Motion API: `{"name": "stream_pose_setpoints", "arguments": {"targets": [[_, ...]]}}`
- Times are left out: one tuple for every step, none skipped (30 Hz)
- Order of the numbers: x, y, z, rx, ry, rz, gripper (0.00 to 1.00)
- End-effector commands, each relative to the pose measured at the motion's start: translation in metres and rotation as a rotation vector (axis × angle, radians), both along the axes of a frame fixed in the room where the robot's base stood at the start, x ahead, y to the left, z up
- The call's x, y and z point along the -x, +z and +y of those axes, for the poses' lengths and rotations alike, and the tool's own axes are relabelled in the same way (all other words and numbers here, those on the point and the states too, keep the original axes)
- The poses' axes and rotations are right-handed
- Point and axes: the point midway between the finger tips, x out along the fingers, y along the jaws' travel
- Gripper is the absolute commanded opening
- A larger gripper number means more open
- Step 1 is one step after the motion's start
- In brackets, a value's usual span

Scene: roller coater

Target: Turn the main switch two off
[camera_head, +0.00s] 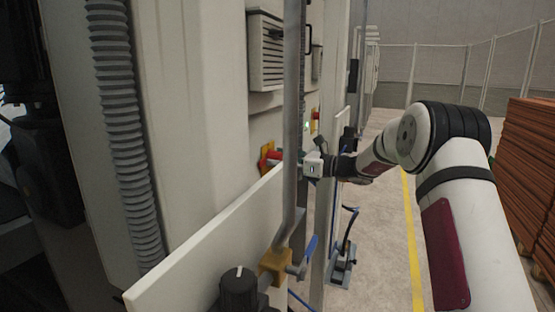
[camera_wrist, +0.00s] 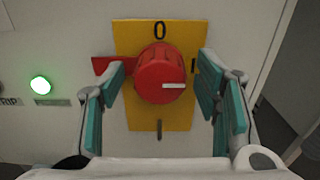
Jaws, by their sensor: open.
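A red rotary switch knob (camera_wrist: 160,75) sits on a yellow plate (camera_wrist: 127,40) in the wrist view. The plate has a "0" at the top and an "I" mark at the right. The knob's white line points right, towards the "I". A flat red piece sticks out at its left. My gripper (camera_wrist: 161,88) is open, with one teal-padded finger on each side of the knob; I cannot tell whether they touch it.
A lit green lamp (camera_wrist: 40,84) is left of the switch. Another red and yellow control (camera_head: 315,117) shows farther along the wall. A vertical grey pipe (camera_head: 292,90) and a white panel (camera_head: 205,245) stand in front. Open floor (camera_head: 385,210) lies to the right, before orange stacks (camera_head: 535,170).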

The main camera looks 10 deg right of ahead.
Motion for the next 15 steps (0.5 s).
{"name": "stream_pose_setpoints", "arguments": {"targets": [[-0.0022, 0.0005, 0.0031, 0.0, 0.0, -0.001, 0.57], [-0.0031, 0.0007, 0.0044, 0.0, 0.0, -0.001, 0.57], [-0.0041, 0.0007, 0.0058, 0.0, 0.0, -0.001, 0.57], [-0.0046, 0.0007, 0.0065, 0.0, 0.0, -0.001, 0.57], [-0.0049, 0.0006, 0.0069, 0.0, 0.0, -0.001, 0.57], [-0.0051, 0.0006, 0.0073, 0.0, 0.0, -0.001, 0.57], [-0.0053, 0.0005, 0.0073, 0.001, 0.0, -0.001, 0.57], [-0.0053, 0.0005, 0.0073, 0.001, 0.0, -0.001, 0.57], [-0.0053, 0.0005, 0.0071, 0.001, 0.0, -0.001, 0.57], [-0.0052, 0.0004, 0.0072, 0.001, 0.0, -0.001, 0.57], [-0.0052, 0.0004, 0.0071, 0.001, 0.0, -0.001, 0.57], [-0.0053, 0.0004, 0.0071, 0.001, 0.0, -0.001, 0.57], [-0.0052, 0.0004, 0.007, 0.001, 0.0, -0.001, 0.53], [-0.0051, 0.0004, 0.007, 0.001, 0.0, -0.001, 0.46], [-0.0051, 0.0003, 0.0069, 0.001, 0.0, -0.001, 0.37]]}}
